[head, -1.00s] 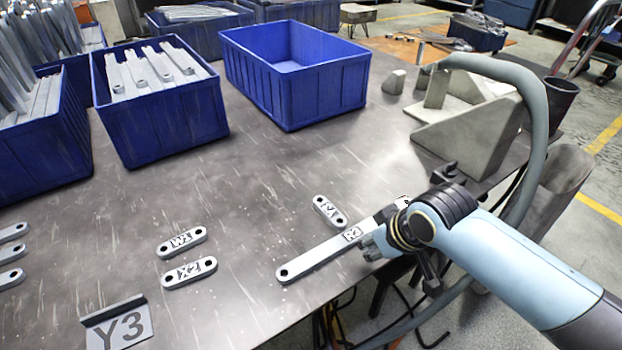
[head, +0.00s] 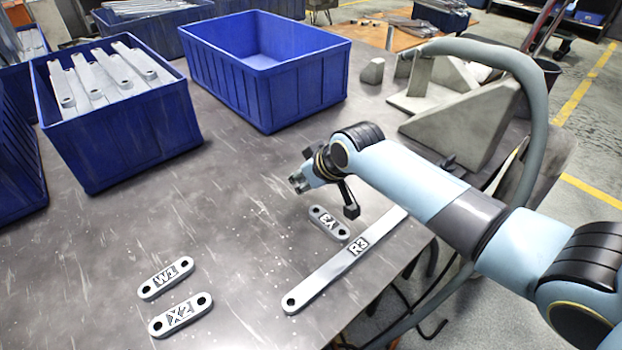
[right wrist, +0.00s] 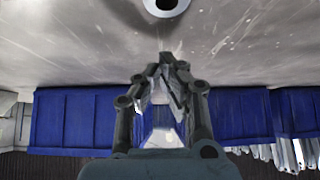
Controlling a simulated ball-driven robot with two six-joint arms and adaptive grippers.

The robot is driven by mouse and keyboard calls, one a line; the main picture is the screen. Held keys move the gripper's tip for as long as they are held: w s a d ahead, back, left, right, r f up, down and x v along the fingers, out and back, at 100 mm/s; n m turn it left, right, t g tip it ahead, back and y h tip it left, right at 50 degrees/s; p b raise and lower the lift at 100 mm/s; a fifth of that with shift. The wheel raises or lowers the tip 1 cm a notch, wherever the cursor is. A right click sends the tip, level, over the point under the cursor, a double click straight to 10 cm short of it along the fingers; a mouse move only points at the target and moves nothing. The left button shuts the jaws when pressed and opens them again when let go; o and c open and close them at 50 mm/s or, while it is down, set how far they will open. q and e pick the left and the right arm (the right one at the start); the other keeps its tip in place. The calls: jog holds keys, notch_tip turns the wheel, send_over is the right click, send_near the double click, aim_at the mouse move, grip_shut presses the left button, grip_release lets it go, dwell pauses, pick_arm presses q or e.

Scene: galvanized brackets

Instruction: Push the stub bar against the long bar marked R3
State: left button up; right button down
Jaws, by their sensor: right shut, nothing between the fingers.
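The long bar marked R3 (head: 343,262) lies slantwise on the table near its edge, its upper right end close behind my right arm. A short grey stub bar (head: 322,217) with a hard-to-read label lies crosswise to it, its lower right end close to the long bar's side; I cannot tell whether they touch. My right gripper (head: 298,183) is shut and empty, above and left of this stub bar. In the right wrist view its shut fingers (right wrist: 164,72) show, and a holed bar end (right wrist: 165,4) shows at the top edge. My left gripper is out of view.
Stub bars W1 (head: 166,278) and X2 (head: 181,314) lie to the left. An empty blue crate (head: 300,95) and a crate of brackets (head: 140,145) stand behind. Grey angled blocks (head: 465,125) stand at the right. The middle of the table is clear.

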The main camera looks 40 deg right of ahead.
aim_at(328, 223)
jog(key=shift+x, duration=1.2)
jog(key=shift+s+f, duration=0.25)
jog(key=s, duration=0.2)
jog(key=shift+s+d+r+p, duration=0.15)
jog(key=shift+s+r+p, duration=0.05)
jog(key=shift+s+p, duration=0.1)
jog(key=shift+s, duration=0.25)
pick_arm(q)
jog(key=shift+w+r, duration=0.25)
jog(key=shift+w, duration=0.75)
pick_arm(e)
jog(key=shift+s, duration=0.15)
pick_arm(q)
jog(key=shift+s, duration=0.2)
